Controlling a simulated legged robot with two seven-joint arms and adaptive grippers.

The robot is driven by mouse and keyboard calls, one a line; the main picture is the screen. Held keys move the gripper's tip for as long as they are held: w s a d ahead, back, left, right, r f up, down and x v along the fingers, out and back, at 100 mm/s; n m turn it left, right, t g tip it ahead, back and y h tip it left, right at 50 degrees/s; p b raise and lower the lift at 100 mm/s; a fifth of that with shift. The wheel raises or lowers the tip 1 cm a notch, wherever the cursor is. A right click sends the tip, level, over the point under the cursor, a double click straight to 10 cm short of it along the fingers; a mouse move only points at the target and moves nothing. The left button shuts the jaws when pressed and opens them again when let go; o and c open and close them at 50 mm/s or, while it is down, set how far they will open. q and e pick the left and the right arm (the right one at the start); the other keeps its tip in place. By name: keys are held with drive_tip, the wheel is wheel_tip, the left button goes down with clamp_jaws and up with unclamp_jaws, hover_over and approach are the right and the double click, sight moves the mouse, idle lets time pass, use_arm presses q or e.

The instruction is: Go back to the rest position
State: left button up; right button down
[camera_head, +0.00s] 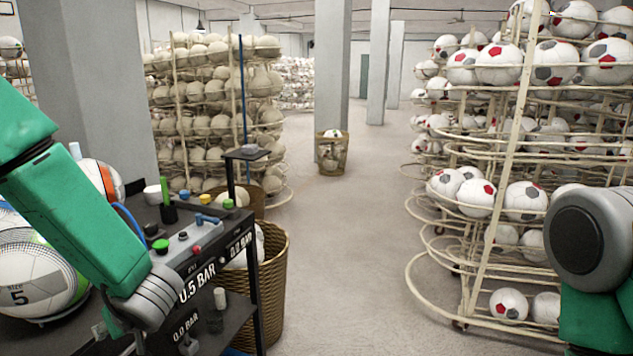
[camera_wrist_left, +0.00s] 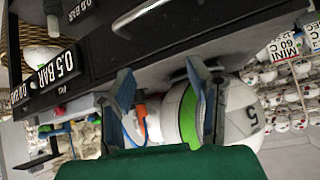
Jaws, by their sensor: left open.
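My left arm reaches down from the left in the head view, and its green link and grey wrist joint hide part of the press table. My left gripper shows in the left wrist view (camera_wrist_left: 160,78), with its two fingers spread apart and nothing gripped between them. A white ball marked 5 with a green band (camera_head: 35,275) sits at the lower left in the head view. In the left wrist view this ball (camera_wrist_left: 243,115) shows behind the fingers and is partly hidden by one. My right arm's grey joint and green link show at the right edge, with its gripper out of view.
A dark bench (camera_head: 215,285) with pressure displays, buttons and a small post stands in front. A wicker basket (camera_head: 270,290) with a ball is beside it. Tall ball racks stand left (camera_head: 215,95) and right (camera_head: 475,220).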

use_arm(q)
drive_tip(key=s+d+f+m+h+b, duration=0.2)
drive_tip(key=s+d+f+m, duration=0.15)
drive_tip(key=f, duration=0.45)
drive_tip(key=s+d+f+m+h+b, duration=0.1)
drive_tip(key=s+d+f+m+b, duration=0.1)
drive_tip(key=s+f, duration=0.35)
drive_tip(key=s+d+f+m+h+b, duration=0.2)
drive_tip(key=d+f+m, duration=0.1)
drive_tip(key=f, duration=0.7)
drive_tip(key=s+d+f+m+g+h+b, duration=0.1)
drive_tip(key=s+f, duration=0.3)
drive_tip(key=s, duration=0.4)
drive_tip(key=s+d+f+m+g+h+b, duration=0.2)
drive_tip(key=s+f, duration=0.3)
drive_tip(key=s, duration=0.3)
drive_tip(key=shift+s+d+f+g+b, duration=0.2)
drive_tip(key=shift+s+d+g+b, duration=0.1)
drive_tip(key=shift+d+b, duration=0.3)
use_arm(e)
wheel_tip(320, 180, down, 12)
drive_tip(key=shift+d, duration=0.35)
drive_tip(key=shift+w+d, duration=0.1)
